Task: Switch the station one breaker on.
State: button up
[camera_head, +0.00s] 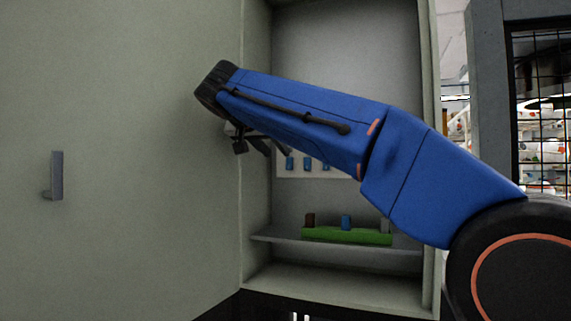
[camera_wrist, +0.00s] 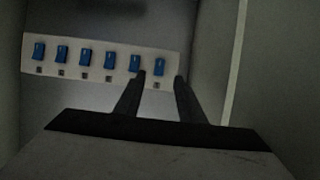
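A pale panel (camera_wrist: 100,78) with a row of several blue breaker switches is on the wall inside an open cabinet. The head view shows part of this panel (camera_head: 316,173) below my arm, which hides the rest. The labels under the switches are too small to read, so I cannot tell which is station one. My gripper (camera_wrist: 161,77) is open, its two dark fingers apart. The rightmost blue switch (camera_wrist: 160,71) shows between the fingertips; I cannot tell if they touch it. In the head view my gripper (camera_head: 258,147) is partly hidden under the arm.
The large cabinet door (camera_head: 120,190) with a grey handle (camera_head: 56,175) fills the left. A shelf (camera_head: 280,240) below the panel bears a green block (camera_head: 345,236) with small brown, blue and grey pieces. The cabinet's side wall (camera_head: 427,100) is at the right.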

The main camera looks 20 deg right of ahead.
aim_at(289, 166)
jog(key=x, duration=0.9)
jog(key=shift+c, duration=0.2)
